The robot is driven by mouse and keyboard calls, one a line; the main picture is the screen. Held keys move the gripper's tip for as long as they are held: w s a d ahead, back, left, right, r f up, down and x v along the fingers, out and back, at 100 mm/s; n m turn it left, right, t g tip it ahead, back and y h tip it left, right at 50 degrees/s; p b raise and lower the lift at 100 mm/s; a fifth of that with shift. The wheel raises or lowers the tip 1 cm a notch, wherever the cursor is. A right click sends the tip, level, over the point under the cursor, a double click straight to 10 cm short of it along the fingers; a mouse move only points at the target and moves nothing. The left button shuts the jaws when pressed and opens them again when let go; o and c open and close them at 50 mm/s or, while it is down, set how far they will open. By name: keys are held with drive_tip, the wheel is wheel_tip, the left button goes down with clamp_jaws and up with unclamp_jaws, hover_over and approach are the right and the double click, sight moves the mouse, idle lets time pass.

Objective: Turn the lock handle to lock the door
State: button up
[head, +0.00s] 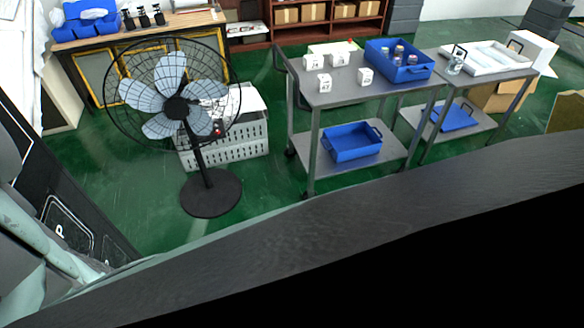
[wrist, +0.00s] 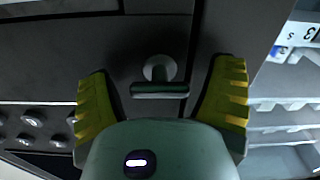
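The lock handle (wrist: 160,89) shows in the wrist view as a short dark-green bar on a round base. The bar lies level across the picture. It is set on a dark grey door panel (wrist: 140,40). My gripper (wrist: 165,85) is open, with its yellow ridged fingers to the left and right of the handle. There is a gap between each finger and the handle. I cannot tell how far the fingertips are from the panel. The handle is not visible in the head view, where a large dark surface (head: 330,240) fills the lower part.
In the wrist view, white shelves (wrist: 285,125) stand right of the panel and several round knobs (wrist: 32,122) lie left. In the head view, a black fan (head: 210,192) stands on the green floor. Grey carts (head: 305,92) with blue trays stand at the right.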

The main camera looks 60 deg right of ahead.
drive_tip(key=c, duration=1.1)
drive_tip(key=shift+n+b, duration=0.4)
drive_tip(key=shift+n, duration=0.3)
drive_tip(key=shift+c, duration=0.2)
drive_tip(key=shift+s+f+n+b, duration=0.1)
drive_tip(key=shift+f+n+b, duration=0.15)
drive_tip(key=shift+n+b, duration=0.95)
drive_tip(key=n+b, duration=0.4)
drive_tip(key=b, duration=0.1)
drive_tip(key=shift+f+n, duration=0.1)
drive_tip(key=shift+n, duration=0.3)
drive_tip(key=n+b, duration=0.5)
drive_tip(key=b, duration=0.2)
drive_tip(key=n+b, duration=0.1)
drive_tip(key=b, duration=0.1)
drive_tip(key=n+b, duration=0.2)
drive_tip(key=shift+r+n, duration=0.2)
drive_tip(key=shift+n, duration=0.1)
drive_tip(key=shift+r+n+b, duration=0.1)
drive_tip(key=shift+n+b, duration=0.2)
drive_tip(key=shift+b, duration=0.1)
drive_tip(key=shift+r, duration=0.15)
drive_tip(key=o, duration=1.3)
